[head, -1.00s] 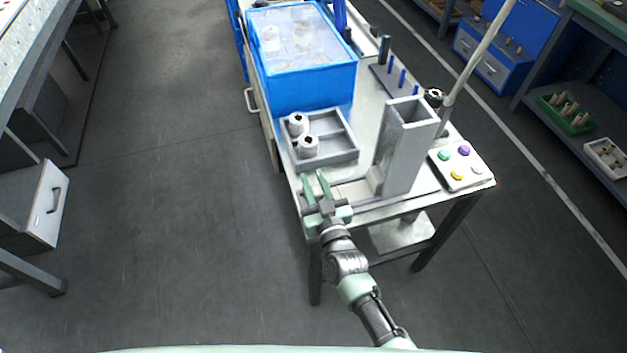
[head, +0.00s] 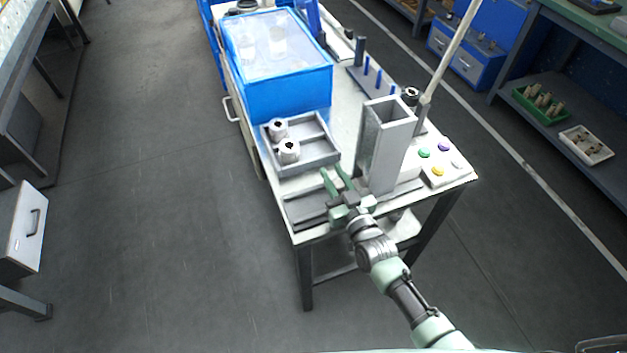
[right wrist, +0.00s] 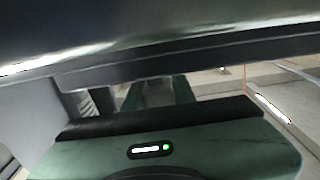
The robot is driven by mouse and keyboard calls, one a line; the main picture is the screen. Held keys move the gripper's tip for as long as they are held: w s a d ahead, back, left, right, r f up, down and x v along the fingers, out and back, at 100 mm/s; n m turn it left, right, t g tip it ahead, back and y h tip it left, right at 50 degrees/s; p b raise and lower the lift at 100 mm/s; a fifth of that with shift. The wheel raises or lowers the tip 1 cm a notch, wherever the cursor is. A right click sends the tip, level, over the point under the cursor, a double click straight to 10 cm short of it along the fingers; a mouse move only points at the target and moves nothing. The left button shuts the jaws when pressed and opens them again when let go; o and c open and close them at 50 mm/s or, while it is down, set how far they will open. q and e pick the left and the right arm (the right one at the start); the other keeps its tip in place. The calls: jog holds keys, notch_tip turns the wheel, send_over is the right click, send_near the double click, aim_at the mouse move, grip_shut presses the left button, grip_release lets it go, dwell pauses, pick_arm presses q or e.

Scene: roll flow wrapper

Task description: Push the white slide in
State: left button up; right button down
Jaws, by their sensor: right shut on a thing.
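The white slide (head: 405,187) lies low across the front of the table, at the foot of the tall grey hopper (head: 386,155). A pale part of it shows to the right of the hopper's foot; the hopper hides its middle. The dark grey track (head: 306,207) lies bare to the left. My right gripper (head: 334,175) is just left of the hopper's foot, low over the track, shut on the slide's near end, which its fingers largely hide. The right wrist view is mostly filled by close dark and grey surfaces, and the grip is not clear there. My left gripper is not in view.
A grey divided tray (head: 318,157) with two white rolls (head: 288,151) stands behind the gripper. A blue box with a clear lid (head: 290,92) is farther back. A button panel (head: 448,165) and a slanted pole (head: 450,60) are right of the hopper. The floor at left is open.

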aim_at(344, 189)
jog(key=shift+w+d, duration=0.1)
jog(key=shift+d, duration=0.1)
jog(key=c, duration=1.2)
grip_release()
jog(key=shift+d, duration=0.1)
jog(key=shift+o, duration=0.2)
jog(key=shift+s, duration=0.4)
jog(key=v, duration=0.7)
jog(key=shift+d, duration=0.15)
